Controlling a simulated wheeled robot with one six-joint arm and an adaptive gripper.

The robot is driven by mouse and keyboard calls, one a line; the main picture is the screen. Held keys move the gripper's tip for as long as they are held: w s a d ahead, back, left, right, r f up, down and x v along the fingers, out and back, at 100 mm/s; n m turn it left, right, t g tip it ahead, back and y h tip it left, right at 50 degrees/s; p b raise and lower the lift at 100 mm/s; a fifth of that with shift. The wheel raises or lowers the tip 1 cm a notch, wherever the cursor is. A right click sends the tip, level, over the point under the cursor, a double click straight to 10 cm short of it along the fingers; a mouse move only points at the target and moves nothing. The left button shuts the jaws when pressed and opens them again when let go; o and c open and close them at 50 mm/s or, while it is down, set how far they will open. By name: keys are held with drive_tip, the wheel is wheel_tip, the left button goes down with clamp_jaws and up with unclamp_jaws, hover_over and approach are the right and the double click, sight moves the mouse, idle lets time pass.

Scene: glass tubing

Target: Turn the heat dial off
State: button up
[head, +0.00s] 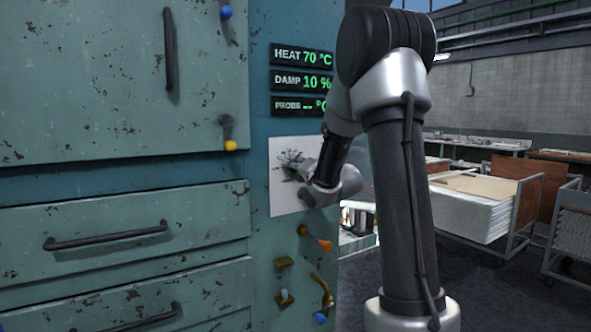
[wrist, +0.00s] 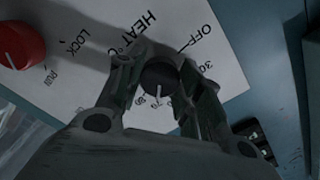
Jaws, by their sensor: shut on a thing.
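The heat dial (wrist: 160,80) is a small black knob with a white pointer line on a white panel in the wrist view. Its scale reads OFF, 30 and further numbers, and the pointer is near 70. My gripper (wrist: 157,66) is shut on the dial, one finger on each side. In the head view my gripper (head: 302,170) is at the white panel (head: 286,206), and the dial is hidden there. The HEAT display (head: 303,56) reads 70 °C.
A red knob (wrist: 18,46) marked LOCK and RUN sits left of the dial in the wrist view. Below the panel are an orange-tipped lever (head: 315,240) and a brass lever (head: 322,290). DAMP reads 10 %. Drawers with dark handles (head: 105,236) are at left.

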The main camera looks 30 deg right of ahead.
drive_tip(key=n, duration=2.8)
idle(0.4)
idle(0.5)
drive_tip(key=o, duration=1)
drive_tip(key=shift+o, duration=0.2)
